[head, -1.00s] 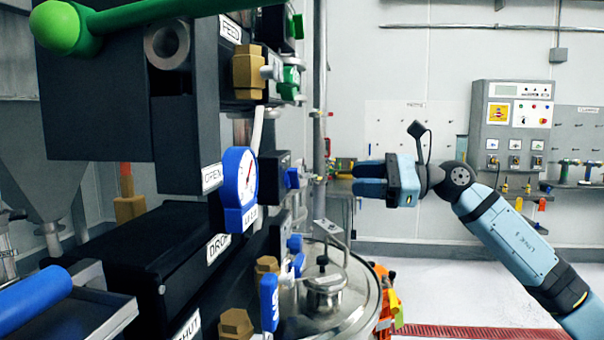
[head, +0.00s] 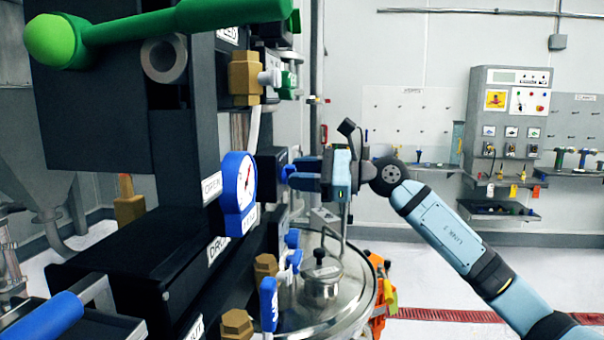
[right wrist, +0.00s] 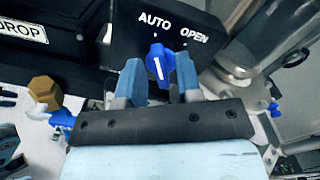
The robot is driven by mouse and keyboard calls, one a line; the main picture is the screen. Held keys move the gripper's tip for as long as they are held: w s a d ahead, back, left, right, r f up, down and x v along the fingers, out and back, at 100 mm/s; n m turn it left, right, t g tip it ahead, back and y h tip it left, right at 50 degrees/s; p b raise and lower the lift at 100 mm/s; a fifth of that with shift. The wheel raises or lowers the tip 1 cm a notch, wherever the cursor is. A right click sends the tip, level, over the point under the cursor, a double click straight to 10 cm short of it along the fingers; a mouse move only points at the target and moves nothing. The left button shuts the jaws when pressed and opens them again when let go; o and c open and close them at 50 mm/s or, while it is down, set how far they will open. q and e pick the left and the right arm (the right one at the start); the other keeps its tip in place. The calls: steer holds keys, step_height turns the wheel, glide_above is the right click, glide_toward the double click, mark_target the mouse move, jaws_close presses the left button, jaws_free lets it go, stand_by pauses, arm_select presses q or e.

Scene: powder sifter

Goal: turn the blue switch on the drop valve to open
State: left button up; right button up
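The blue switch (right wrist: 160,62) sits on a black box (right wrist: 185,20) marked AUTO and OPEN. Its white line runs roughly in line with the AUTO mark, and the OPEN mark is to the right. A DROP label (right wrist: 20,30) shows at the left of the right wrist view. My right gripper (right wrist: 160,78) is open, with one finger on each side of the switch. I cannot tell whether either finger touches it. In the head view the right gripper (head: 294,175) reaches the box (head: 270,165) from the right, and its fingers partly hide the switch. My left gripper is not in view.
A blue gauge (head: 238,190) stands left of the box. Below are brass fittings (head: 265,267), a blue lever (head: 268,303) and a steel vessel lid (head: 345,290). A green-handled lever (head: 160,32) spans the upper left. Open floor (head: 430,275) lies to the right.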

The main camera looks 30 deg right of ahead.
jaws_close()
